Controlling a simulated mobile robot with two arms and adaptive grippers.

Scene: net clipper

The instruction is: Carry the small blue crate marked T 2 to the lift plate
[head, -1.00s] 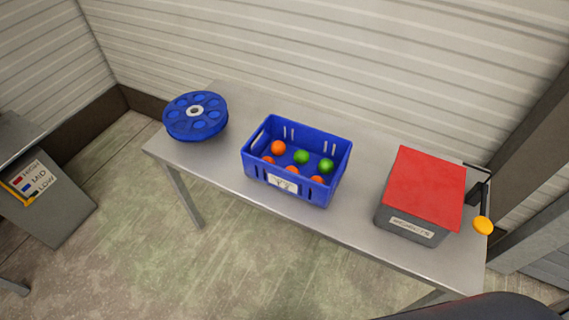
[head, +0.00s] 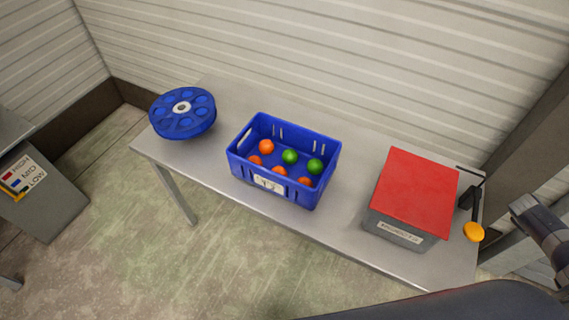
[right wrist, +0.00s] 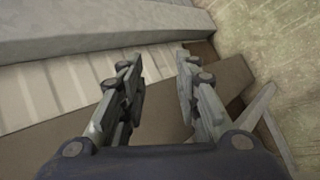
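The small blue crate (head: 310,196) stands on the metal table in the head view. It holds several orange and green balls, and its front label is too small to read surely. My right gripper (right wrist: 160,75) is open in the right wrist view, with nothing between its fingers. Part of my right arm shows at the right edge of the head view, well apart from the crate. My left gripper is not in view. I cannot make out a lift plate.
A blue wheel (head: 183,110) lies left of the crate on the metal table (head: 345,225). A grey box with a red top (head: 415,190) stands to its right, beside an orange knob (head: 473,232). A HIGH/MID/LOW panel (head: 22,175) is at far left. Corrugated wall stands behind.

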